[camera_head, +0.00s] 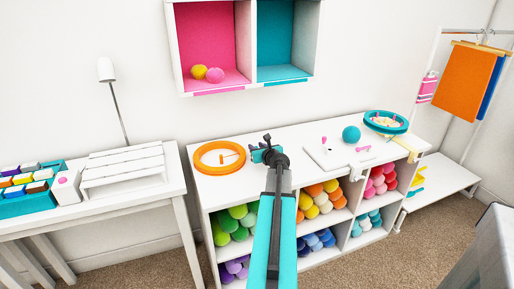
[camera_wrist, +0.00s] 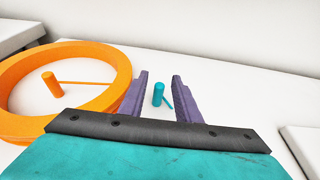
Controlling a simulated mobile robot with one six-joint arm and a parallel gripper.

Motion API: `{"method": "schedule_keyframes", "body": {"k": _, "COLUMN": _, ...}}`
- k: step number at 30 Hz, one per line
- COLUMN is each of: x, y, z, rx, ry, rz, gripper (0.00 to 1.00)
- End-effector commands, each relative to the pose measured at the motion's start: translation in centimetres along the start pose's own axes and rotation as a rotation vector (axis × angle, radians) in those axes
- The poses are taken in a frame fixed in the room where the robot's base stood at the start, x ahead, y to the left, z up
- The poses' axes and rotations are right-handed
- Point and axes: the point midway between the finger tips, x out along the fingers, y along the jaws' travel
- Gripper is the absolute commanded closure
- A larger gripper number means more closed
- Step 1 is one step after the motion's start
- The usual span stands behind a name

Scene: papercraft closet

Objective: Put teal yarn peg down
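The teal yarn peg (camera_wrist: 158,94) is a small upright cylinder with a thin teal strand at its foot. In the wrist view it shows between the two purple fingers of my gripper (camera_wrist: 160,82), with a gap on each side. It appears to stand on the white table top. My gripper is open. In the head view my gripper (camera_head: 258,154) is over the white shelf unit's top, just right of the orange ring. The peg is hard to make out there.
An orange ring (camera_head: 219,144) with an orange peg (camera_wrist: 52,84) inside lies left of my gripper. A white board (camera_head: 325,158), teal ball (camera_head: 351,134) and teal ring (camera_head: 386,114) are to the right. Pink and teal cubbies (camera_head: 246,86) hang above.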

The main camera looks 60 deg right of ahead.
Motion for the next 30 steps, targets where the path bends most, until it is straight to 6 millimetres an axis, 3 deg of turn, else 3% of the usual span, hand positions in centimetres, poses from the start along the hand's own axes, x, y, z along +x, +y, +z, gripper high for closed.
{"method": "schedule_keyframes", "body": {"k": 30, "x": -10.3, "y": 0.1, "z": 0.0, "rx": 0.000, "ry": -0.001, "rz": -0.001, "gripper": 0.70}}
